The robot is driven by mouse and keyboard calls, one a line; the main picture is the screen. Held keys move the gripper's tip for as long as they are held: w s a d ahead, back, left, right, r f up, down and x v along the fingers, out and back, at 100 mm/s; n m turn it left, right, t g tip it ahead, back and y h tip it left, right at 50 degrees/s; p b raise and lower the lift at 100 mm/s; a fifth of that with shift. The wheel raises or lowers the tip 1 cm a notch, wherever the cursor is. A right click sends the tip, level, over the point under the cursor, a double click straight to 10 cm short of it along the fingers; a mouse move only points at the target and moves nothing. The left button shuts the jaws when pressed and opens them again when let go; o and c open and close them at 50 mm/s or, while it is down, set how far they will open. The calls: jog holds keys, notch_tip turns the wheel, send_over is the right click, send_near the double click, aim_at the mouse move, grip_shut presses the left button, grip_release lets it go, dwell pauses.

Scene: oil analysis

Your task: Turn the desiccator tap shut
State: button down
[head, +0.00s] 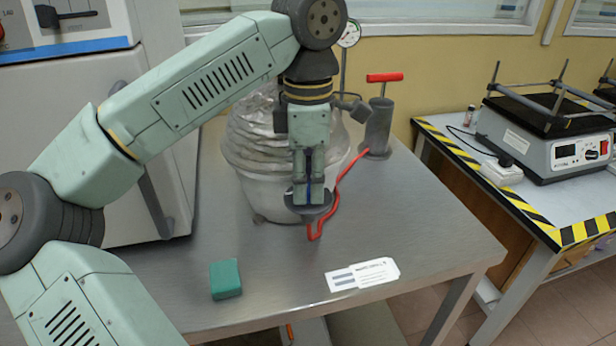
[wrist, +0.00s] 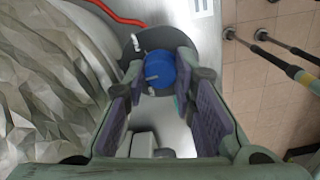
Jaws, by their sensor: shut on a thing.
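The desiccator (head: 258,140) is a pale, translucent ribbed vessel on the steel table, partly hidden behind my arm. It also fills the left of the wrist view (wrist: 45,80). The tap is a blue knob (wrist: 160,70) with a small pale mark, on a dark grey round base (wrist: 130,48). My gripper (head: 308,188) points straight down at the front of the desiccator. Its fingers (wrist: 163,88) are shut on the blue tap, one on each side of it. In the head view the fingers hide most of the tap.
A red hose (head: 340,190) runs from beside the tap to a grey hand pump (head: 379,125) with a red handle. A green block (head: 225,279) and a white label card (head: 362,274) lie on the table's front. A bench with a hotplate-like device (head: 545,140) stands right.

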dwell(0.3)
jog(key=c, duration=1.3)
grip_release()
